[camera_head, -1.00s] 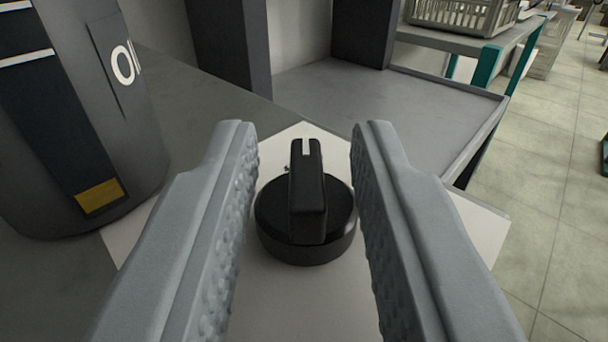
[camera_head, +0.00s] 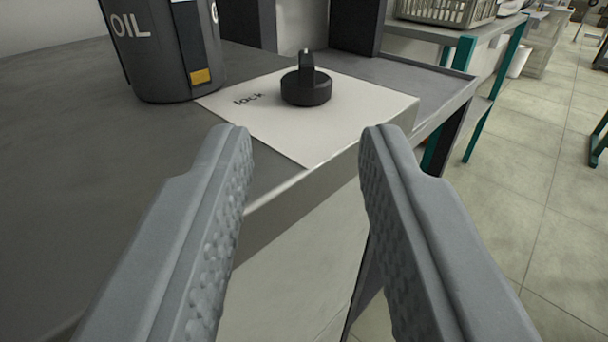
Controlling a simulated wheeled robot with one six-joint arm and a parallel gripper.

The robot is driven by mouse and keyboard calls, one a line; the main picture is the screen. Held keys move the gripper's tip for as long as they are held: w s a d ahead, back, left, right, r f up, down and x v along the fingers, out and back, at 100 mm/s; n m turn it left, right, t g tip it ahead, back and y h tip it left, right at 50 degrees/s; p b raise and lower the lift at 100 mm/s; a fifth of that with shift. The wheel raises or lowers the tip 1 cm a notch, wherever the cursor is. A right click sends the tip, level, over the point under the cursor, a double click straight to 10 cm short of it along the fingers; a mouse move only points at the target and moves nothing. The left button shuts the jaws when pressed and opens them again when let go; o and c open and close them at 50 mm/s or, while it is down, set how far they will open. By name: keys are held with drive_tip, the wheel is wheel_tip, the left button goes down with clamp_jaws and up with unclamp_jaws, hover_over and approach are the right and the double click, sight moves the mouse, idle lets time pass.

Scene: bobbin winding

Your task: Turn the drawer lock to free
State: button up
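The drawer lock is a black round knob (camera_head: 306,88) with a raised grip bar and a pale mark on the bar's top end. It stands on a white plate (camera_head: 330,125) at the corner of a grey bench. The word "lock" is printed on the plate to the left of the knob; no other word is readable. The grip bar points roughly away from me. My gripper (camera_head: 305,135) is open and empty, its two grey fingers apart. It is on the near side of the plate, well back from the knob and not touching it.
A dark oil can (camera_head: 165,50) marked "OIL" stands on the bench just left of the plate. The grey bench top (camera_head: 90,130) is clear at the left. A grey crate (camera_head: 445,10) sits on a teal-legged table behind. Open tiled floor (camera_head: 540,200) lies at the right.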

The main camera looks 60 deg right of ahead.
drive_tip(key=v, duration=0.6)
drive_tip(key=shift+a, duration=0.15)
drive_tip(key=s+d+r+n+t+y, duration=0.2)
drive_tip(key=s+d+r+t+y, duration=0.25)
drive_tip(key=r, duration=0.75)
drive_tip(key=s+d+r+n+t+y, duration=0.15)
drive_tip(key=s+d+r+t, duration=0.4)
drive_tip(key=r, duration=0.55)
drive_tip(key=s+d+r+n+t+y, duration=0.3)
drive_tip(key=s+r+n+y, duration=0.3)
drive_tip(key=s, duration=0.5)
drive_tip(key=s+d+f+n+g+y, duration=0.1)
drive_tip(key=s+f, duration=0.4)
drive_tip(key=s, duration=0.7)
drive_tip(key=s+d+f+n+g+y, duration=0.2)
drive_tip(key=s+d+f+y, duration=0.1)
drive_tip(key=s, duration=0.9)
drive_tip(key=shift+s+d+f, duration=0.25)
drive_tip(key=shift+d+f, duration=0.05)
drive_tip(key=shift+f, duration=0.6)
